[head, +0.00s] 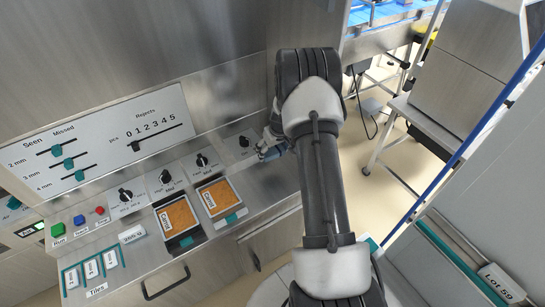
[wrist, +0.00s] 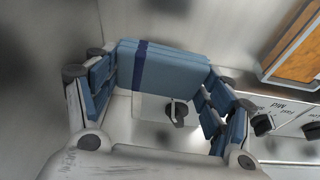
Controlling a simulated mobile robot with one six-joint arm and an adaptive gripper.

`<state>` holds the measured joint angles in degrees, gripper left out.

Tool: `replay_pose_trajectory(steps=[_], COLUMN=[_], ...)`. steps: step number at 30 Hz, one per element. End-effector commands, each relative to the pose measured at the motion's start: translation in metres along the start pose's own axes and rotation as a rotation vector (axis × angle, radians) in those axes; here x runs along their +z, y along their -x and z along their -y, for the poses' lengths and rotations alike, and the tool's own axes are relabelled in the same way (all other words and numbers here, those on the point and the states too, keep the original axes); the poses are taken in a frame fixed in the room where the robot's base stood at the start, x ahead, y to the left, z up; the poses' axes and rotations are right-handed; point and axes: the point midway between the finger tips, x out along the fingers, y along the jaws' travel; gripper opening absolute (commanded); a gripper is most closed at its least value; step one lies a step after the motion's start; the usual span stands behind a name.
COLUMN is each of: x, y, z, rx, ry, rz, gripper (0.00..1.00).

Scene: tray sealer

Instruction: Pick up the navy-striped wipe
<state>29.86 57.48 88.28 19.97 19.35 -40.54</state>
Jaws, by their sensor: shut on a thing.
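The navy-striped wipe (wrist: 178,68) is a folded blue cloth with one dark navy stripe near its left end. In the wrist view it spans the gap between the blue-padded fingers. My gripper (wrist: 158,98) is shut on it, one finger at each end. In the head view my gripper (head: 271,146) is beside the steel panel, left of my arm. A small blue part there (head: 272,154) seems to be the wipe or a finger pad; I cannot tell which.
A sloping steel console holds several black knobs (head: 202,160) and two framed orange samples (head: 177,218), (head: 217,197). A slider board (head: 105,140) is on the wall at left. A knob (wrist: 177,113) shows between the fingers in the wrist view. Open floor (head: 388,175) lies right of my arm.

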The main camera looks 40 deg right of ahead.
Motion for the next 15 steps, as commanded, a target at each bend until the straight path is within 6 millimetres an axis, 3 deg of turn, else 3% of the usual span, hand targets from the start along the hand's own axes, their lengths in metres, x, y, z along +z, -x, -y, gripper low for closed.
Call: replay_pose_trajectory(steps=[1,6,15], x=[-0.006,-0.017,-0.029], y=[0.016,0.052,0.092], z=[-0.001,0.000,0.000], rx=[0.002,0.001,0.000], ry=[0.002,0.000,0.000], rz=[-0.004,-0.002,-0.001], gripper=[0.54,0.54,0.54])
